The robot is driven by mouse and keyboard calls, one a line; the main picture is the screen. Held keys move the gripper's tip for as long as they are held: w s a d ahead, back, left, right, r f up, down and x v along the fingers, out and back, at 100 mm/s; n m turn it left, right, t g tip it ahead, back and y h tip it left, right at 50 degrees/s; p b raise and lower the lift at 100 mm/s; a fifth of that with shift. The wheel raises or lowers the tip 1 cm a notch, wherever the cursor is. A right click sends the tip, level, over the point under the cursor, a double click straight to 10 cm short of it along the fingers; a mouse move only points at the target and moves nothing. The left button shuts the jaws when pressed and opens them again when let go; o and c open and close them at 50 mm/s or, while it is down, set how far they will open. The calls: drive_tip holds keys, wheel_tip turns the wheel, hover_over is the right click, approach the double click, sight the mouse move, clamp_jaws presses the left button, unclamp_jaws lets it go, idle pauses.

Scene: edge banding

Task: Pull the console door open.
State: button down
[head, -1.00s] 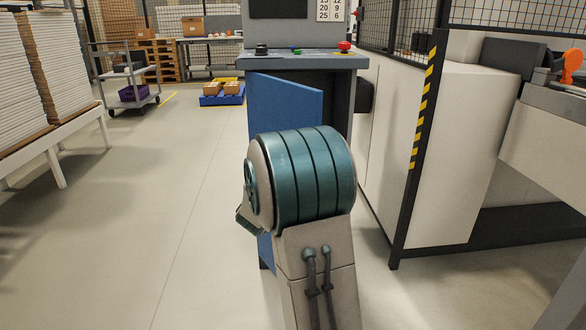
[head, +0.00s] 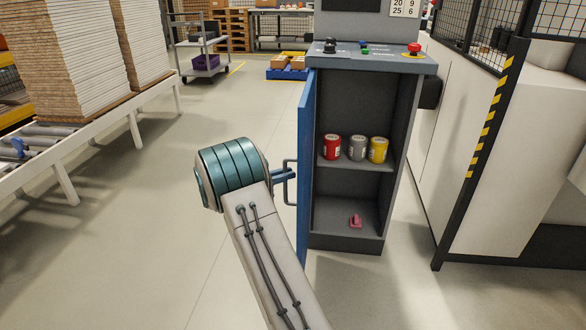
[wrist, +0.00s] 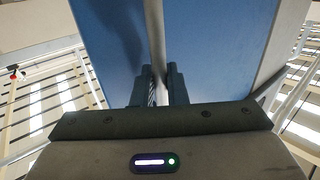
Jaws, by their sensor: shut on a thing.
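The console (head: 366,72) stands right of centre in the head view. Its blue door (head: 305,150) is swung wide open to the left and seen nearly edge-on. My gripper (head: 292,173) is at the door's handle (head: 287,180), on the door's outer side. In the wrist view the two fingers (wrist: 160,88) are shut on the vertical handle bar (wrist: 155,35), with the blue door panel (wrist: 205,50) behind it. The console's inside is exposed, with red, grey and yellow cans on a shelf (head: 326,164) and a small pink item (head: 355,221) below.
A white machine (head: 490,150) with a black-and-yellow striped post (head: 490,120) stands right of the console. A roller conveyor (head: 70,155) with board stacks is at the left. Floor between conveyor and door is clear.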

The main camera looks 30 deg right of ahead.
drive_tip(key=shift+w+a+r+g, duration=0.2)
drive_tip(key=shift+w+a+g, duration=0.15)
drive_tip(key=shift+w, duration=0.25)
drive_tip(key=c, duration=1.5)
unclamp_jaws()
drive_tip(key=shift+d+m, duration=0.1)
drive_tip(key=shift+m, duration=0.2)
drive_tip(key=shift+c, duration=0.2)
drive_tip(key=w+a+p, duration=0.1)
drive_tip(key=a+p, duration=0.2)
drive_tip(key=a, duration=1)
drive_tip(key=shift+w+a, duration=0.15)
drive_tip(key=shift+a, duration=0.25)
drive_tip(key=shift+f, duration=0.1)
